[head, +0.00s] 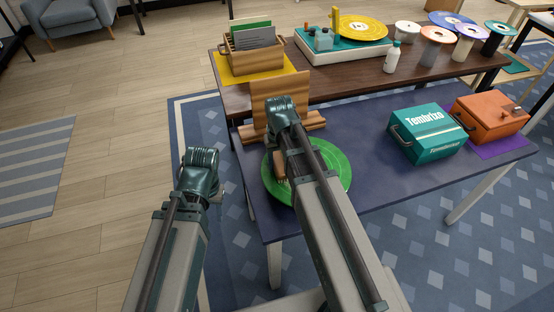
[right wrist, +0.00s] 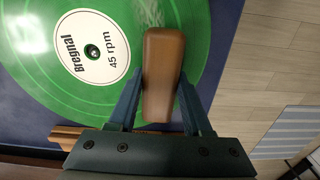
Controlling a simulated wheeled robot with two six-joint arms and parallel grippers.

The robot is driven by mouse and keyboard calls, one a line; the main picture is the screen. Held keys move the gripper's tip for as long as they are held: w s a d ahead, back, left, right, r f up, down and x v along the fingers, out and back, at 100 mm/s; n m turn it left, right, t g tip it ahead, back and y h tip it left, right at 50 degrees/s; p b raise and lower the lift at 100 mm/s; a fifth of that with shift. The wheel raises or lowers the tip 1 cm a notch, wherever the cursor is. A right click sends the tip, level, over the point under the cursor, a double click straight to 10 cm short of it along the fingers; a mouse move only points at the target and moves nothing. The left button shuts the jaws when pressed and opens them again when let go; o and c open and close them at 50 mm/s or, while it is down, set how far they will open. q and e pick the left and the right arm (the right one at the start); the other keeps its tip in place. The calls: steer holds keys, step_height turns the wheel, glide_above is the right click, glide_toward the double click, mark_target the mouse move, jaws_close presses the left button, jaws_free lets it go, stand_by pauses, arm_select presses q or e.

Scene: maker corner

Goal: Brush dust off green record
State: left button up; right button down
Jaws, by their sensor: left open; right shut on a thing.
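The green record (head: 338,163) lies flat on the dark blue front table, partly hidden by my right arm. In the right wrist view the record (right wrist: 40,85) has a white label and a pale dusty smudge near the top edge. My right gripper (right wrist: 160,88) is shut on a brown wooden brush (right wrist: 163,60), held over the record's edge beside the label. The brush's underside is hidden, so I cannot tell if it touches. The brush (head: 280,167) shows slightly in the head view. My left gripper (head: 203,178) is open and empty, off the table's left edge.
A wooden stand (head: 262,122) is just behind the record. A teal box (head: 427,133) and an orange box (head: 490,117) stand to the right. Table between record and teal box is clear.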

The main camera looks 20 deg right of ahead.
mark_target(283, 168)
steer(key=shift+s+d+f, duration=0.1)
steer(key=shift+s+d, duration=0.05)
steer(key=shift+s, duration=0.75)
steer(key=shift+s+d+f, duration=0.1)
steer(key=shift+s, duration=0.75)
steer(key=shift+s, duration=0.1)
steer(key=shift+s+d+r, duration=0.1)
steer(key=shift+s+d, duration=0.05)
steer(key=shift+s, duration=0.65)
steer(key=shift+s+d+r, duration=0.1)
steer(key=shift+s+d, duration=0.05)
steer(key=shift+s, duration=0.6)
steer(key=shift+f, duration=0.2)
steer(key=shift+w+a+r, duration=0.1)
steer(key=shift+w+a, duration=0.05)
steer(key=shift+w, duration=0.75)
steer(key=shift+w+a, duration=0.15)
steer(key=shift+w, duration=0.75)
steer(key=shift+w+a+b, duration=0.15)
steer(key=shift+w, duration=0.7)
steer(key=shift+w+a+b, duration=0.15)
steer(key=shift+w, duration=0.65)
